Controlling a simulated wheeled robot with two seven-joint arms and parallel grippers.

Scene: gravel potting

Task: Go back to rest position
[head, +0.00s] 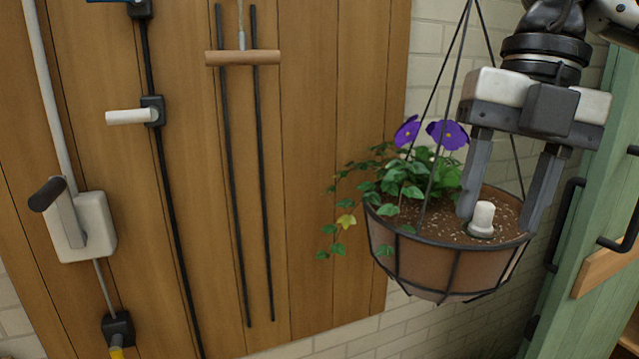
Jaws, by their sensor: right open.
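My right gripper (507,208) comes down from the top right over a hanging basket. It is open, with its two grey fingers spread at the soil on the basket's right side. A small white knob-like piece (482,217) stands on the soil between the fingertips, apart from both as far as I can tell. The hanging basket (420,264) is a brown bowl in a dark wire frame, hung on dark cords. It holds soil and a leafy plant (402,178) with purple flowers (447,134). My left gripper is not in view.
A green door-like panel (590,220) with black handles stands right. Trailing leaves hang left of the basket.

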